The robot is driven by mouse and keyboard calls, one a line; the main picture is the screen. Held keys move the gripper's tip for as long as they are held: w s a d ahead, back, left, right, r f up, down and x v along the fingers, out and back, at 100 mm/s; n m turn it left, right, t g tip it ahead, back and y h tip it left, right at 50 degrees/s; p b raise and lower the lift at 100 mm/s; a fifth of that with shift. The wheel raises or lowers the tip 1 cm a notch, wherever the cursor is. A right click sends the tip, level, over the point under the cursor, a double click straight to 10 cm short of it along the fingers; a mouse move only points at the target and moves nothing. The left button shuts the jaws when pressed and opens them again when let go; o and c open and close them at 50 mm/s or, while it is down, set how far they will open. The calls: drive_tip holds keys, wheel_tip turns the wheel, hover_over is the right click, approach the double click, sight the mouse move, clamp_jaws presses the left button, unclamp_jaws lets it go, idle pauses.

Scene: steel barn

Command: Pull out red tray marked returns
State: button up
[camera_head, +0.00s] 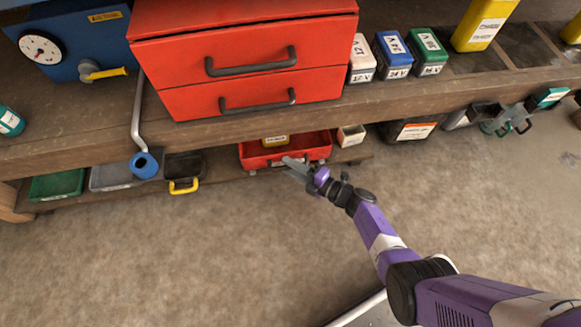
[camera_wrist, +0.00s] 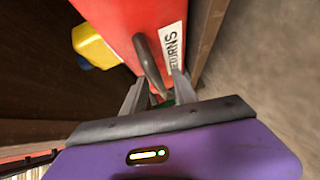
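The red tray (camera_head: 323,153) stands on the low shelf under the workbench, with a yellow item (camera_head: 275,140) in it. In the wrist view the tray (camera_wrist: 118,18) has a white label (camera_wrist: 173,47) that reads RETURNS, turned on its side. A dark grey handle (camera_wrist: 149,62) is on the same face. My gripper (camera_head: 288,163) is at the tray's front. In the wrist view its fingers (camera_wrist: 158,92) are apart, with the handle's near end between them. I cannot tell whether either finger touches the handle.
Left on the low shelf are a green tray (camera_head: 57,184), a grey tray (camera_head: 112,178) and a black tray with a yellow handle (camera_head: 184,185). A small cream box (camera_head: 351,136) is close right. Red drawers (camera_head: 250,60) stand on the bench above. The floor in front is clear.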

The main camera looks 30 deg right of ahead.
drive_tip(key=shift+c, duration=0.2)
clamp_jaws()
idle(1.3)
